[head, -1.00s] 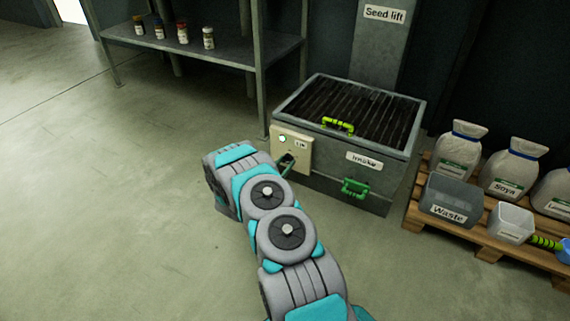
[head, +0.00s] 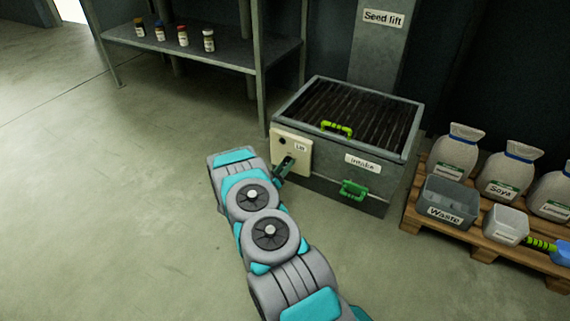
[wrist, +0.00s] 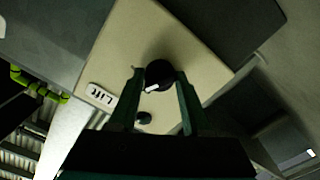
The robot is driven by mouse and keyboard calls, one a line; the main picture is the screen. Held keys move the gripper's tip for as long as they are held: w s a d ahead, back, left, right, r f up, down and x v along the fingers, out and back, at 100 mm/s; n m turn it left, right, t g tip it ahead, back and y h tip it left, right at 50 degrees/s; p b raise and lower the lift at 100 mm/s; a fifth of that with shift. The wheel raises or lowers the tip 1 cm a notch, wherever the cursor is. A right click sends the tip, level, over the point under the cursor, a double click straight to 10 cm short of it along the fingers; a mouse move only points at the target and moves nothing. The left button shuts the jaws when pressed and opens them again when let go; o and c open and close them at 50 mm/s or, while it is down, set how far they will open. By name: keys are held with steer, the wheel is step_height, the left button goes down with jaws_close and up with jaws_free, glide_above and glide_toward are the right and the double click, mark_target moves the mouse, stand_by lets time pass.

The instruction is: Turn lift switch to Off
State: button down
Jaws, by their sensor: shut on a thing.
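The lift switch is a black round knob (wrist: 160,72) with a white pointer mark, on a cream panel (wrist: 180,40) with a "Lift" label (wrist: 102,97). My gripper (wrist: 157,86) is shut on the knob, one finger on each side, in the wrist view. A small dark lamp (wrist: 144,118) sits on the same panel and is unlit. In the head view the panel (head: 303,158) is on the left end of the intake box, with the dark lamp (head: 282,141) at its upper left. My gripper (head: 287,164) reaches it from the left and covers most of the knob.
The grey intake box (head: 325,174) has a dark grate on top, a yellow-green handle (head: 337,129) and a green handle (head: 353,190). A pallet (head: 470,238) with sacks and bins stands right. A shelf (head: 225,50) with small jars stands behind. The floor at left is clear.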

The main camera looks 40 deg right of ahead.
steer(key=n+p, duration=0.2)
steer(key=n, duration=0.3)
steer(key=shift+r, duration=0.15)
steer(key=shift+n, duration=0.3)
stand_by(0.3)
steer(key=shift+c, duration=1.8)
jaws_free()
steer(key=v, duration=0.7)
steer(key=shift+a, duration=0.4)
steer(key=shift+s, duration=0.15)
